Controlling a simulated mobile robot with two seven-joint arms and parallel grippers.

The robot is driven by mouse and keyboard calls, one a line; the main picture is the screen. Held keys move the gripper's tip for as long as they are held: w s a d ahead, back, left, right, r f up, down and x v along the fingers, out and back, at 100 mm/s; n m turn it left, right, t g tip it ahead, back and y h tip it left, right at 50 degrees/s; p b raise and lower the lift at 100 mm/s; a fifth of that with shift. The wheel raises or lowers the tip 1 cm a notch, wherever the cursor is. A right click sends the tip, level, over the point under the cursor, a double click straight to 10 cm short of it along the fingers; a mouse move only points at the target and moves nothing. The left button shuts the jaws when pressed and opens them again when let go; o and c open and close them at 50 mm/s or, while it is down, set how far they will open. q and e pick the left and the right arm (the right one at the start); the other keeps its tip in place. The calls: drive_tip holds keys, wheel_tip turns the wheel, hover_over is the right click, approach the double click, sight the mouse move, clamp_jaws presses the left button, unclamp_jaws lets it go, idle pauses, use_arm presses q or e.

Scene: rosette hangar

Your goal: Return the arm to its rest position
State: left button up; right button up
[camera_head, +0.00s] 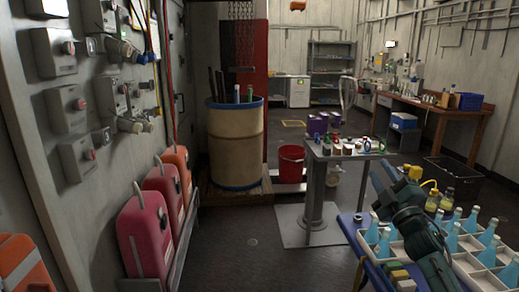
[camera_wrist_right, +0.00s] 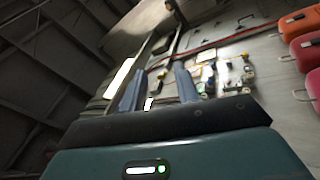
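My right arm comes in from the lower right in the head view. Its dark gripper (camera_head: 388,178) is raised in front of the steel stand and the tray of blue bottles. In the right wrist view the two blue-grey fingers of this gripper (camera_wrist_right: 158,85) stand apart with nothing held between them. They point toward the wall and the ceiling. My left arm and left gripper are not in view.
A white tray (camera_head: 467,262) of blue bottles sits on a blue table beside my right arm. A steel stand (camera_head: 318,178) with small items is just beyond. Red canisters (camera_head: 145,235) line the left wall. A barrel (camera_head: 237,150) and red bucket (camera_head: 291,160) stand behind. The floor (camera_head: 245,262) at centre is clear.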

drive_tip(key=w+d+f+m+g+h, duration=0.2)
drive_tip(key=d+f+m+g+h, duration=0.35)
drive_tip(key=f+m, duration=0.55)
drive_tip(key=s+a+f+m+g+y, duration=0.1)
drive_tip(key=s+a+f+g+y, duration=0.1)
drive_tip(key=s+a+f, duration=0.7)
drive_tip(key=s+a+f+g+y, duration=0.1)
drive_tip(key=s+a+f, duration=0.3)
drive_tip(key=s, duration=0.6)
drive_tip(key=s+a+f+g+y, duration=0.1)
drive_tip(key=s+a+f, duration=0.3)
drive_tip(key=s, duration=0.6)
drive_tip(key=s+a+f+g+y, duration=0.1)
drive_tip(key=s+a+f+g, duration=0.1)
drive_tip(key=s+a+f, duration=0.2)
drive_tip(key=s+f, duration=0.3)
drive_tip(key=s, duration=0.4)
drive_tip(key=shift+a+f+m, duration=0.2)
drive_tip(key=shift+a+m, duration=0.2)
drive_tip(key=shift+o, duration=0.6)
